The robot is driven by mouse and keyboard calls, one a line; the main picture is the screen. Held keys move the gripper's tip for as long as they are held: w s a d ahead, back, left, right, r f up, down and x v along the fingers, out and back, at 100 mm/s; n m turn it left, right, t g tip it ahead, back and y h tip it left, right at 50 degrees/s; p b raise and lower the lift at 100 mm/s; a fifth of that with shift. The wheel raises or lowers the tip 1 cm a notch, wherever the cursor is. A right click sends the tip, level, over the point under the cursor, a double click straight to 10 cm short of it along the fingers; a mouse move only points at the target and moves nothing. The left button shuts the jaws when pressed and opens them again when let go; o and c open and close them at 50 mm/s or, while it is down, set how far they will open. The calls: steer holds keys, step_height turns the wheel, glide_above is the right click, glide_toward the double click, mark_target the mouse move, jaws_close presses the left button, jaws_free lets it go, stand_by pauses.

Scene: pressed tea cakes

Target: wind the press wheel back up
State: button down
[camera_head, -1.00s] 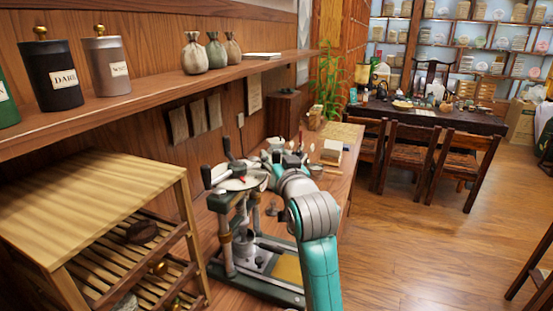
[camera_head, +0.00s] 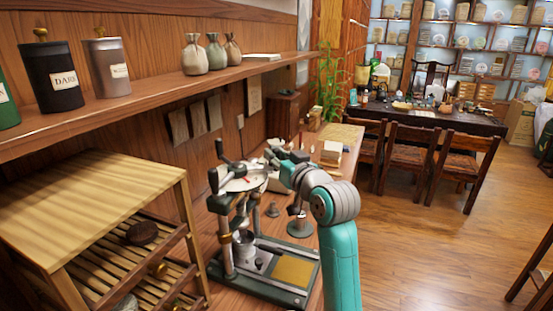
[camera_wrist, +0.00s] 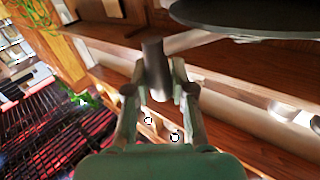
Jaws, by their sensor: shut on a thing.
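The tea press (camera_head: 228,235) stands on the wooden bench, with a green frame and a pale, nearly level wheel (camera_head: 240,180) on top. Dark handles (camera_head: 221,150) stick up from the wheel's rim. My gripper (camera_head: 273,157) is at the wheel's right, far side, partly hidden by my arm. In the wrist view my gripper (camera_wrist: 157,88) is shut around a dark upright grip (camera_wrist: 153,58), a wheel handle. The wheel's dark underside (camera_wrist: 260,16) shows at the upper right there. A metal cup (camera_head: 244,246) stands under the press.
A slatted rack (camera_head: 110,190) holding a dark tea cake (camera_head: 141,233) stands at the left. A wall shelf (camera_head: 190,82) with canisters and pouches runs above. A grey stand (camera_head: 300,227) is on the bench right of the press, near my arm. Chairs (camera_head: 400,160) stand farther back.

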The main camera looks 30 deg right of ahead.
steer(key=shift+w+d+n+y, duration=0.25)
steer(key=shift+w+n+y, duration=0.05)
steer(key=shift+y, duration=0.2)
steer(key=shift+w+a, duration=0.1)
steer(key=shift+w, duration=0.1)
steer(key=shift+w+d, duration=0.2)
steer(key=shift+w, duration=0.7)
steer(key=shift+w+d, duration=0.15)
steer(key=shift+w, duration=0.7)
steer(key=c, duration=1)
jaws_free()
steer(key=shift+o, duration=0.2)
steer(key=s, duration=1.2)
